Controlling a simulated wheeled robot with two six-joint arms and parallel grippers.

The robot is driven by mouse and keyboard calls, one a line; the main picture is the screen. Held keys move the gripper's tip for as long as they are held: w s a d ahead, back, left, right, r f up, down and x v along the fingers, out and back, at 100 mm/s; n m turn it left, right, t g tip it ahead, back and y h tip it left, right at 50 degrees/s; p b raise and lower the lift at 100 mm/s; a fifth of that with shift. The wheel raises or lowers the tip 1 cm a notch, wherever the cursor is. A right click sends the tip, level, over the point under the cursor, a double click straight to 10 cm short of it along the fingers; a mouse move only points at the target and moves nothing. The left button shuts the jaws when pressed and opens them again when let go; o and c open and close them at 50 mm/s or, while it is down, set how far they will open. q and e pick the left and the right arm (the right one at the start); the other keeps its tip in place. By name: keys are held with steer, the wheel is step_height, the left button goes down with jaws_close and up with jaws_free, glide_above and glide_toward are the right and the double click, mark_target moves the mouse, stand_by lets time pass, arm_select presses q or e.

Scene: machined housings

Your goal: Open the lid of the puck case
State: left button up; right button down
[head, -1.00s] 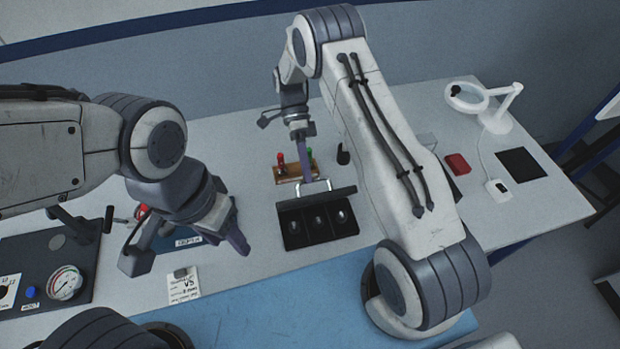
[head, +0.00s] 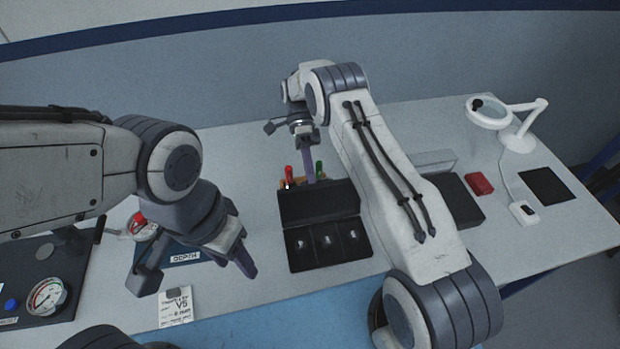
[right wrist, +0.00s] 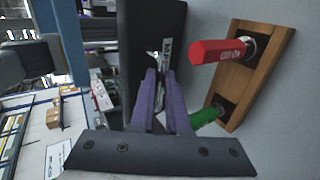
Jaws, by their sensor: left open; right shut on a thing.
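The black puck case (head: 331,268) is on the table in the middle of the head view. Its tray faces up with three compartments, each with a small shiny puck. Its lid (head: 318,204) is up and leans back, with the dark inside showing. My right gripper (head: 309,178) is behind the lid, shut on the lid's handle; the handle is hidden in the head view. In the right wrist view the purple fingers close on the metal handle (right wrist: 164,47) beside the dark lid. My left gripper (head: 243,262) is open and empty, left of the case.
A wooden block with a red-handled (head: 288,173) and a green-handled tool (head: 319,168) stands right behind the lid, near my right fingers. A gauge panel (head: 48,297) and white card (head: 177,306) lie left. A magnifier lamp (head: 517,138) and red box (head: 479,184) are right.

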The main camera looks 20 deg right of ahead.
mark_target(318, 183)
steer(key=shift+s+f, duration=0.1)
steer(key=shift+f, duration=0.15)
steer(key=c, duration=0.9)
jaws_free()
steer(key=shift+r, duration=0.1)
steer(key=shift+r, duration=0.1)
steer(key=r, duration=0.1)
steer(key=r+b, duration=0.1)
steer(key=r, duration=0.1)
steer(key=d+r, duration=0.1)
steer(key=shift+s+r+b, duration=0.25)
steer(key=shift+s+b, duration=0.05)
steer(key=s+d+r+b, duration=0.2)
steer(key=s+d+r, duration=0.4)
steer(key=s+d, duration=0.1)
steer(key=shift+d+r, duration=0.15)
steer(key=shift+d, duration=0.2)
steer(key=shift+s, duration=0.1)
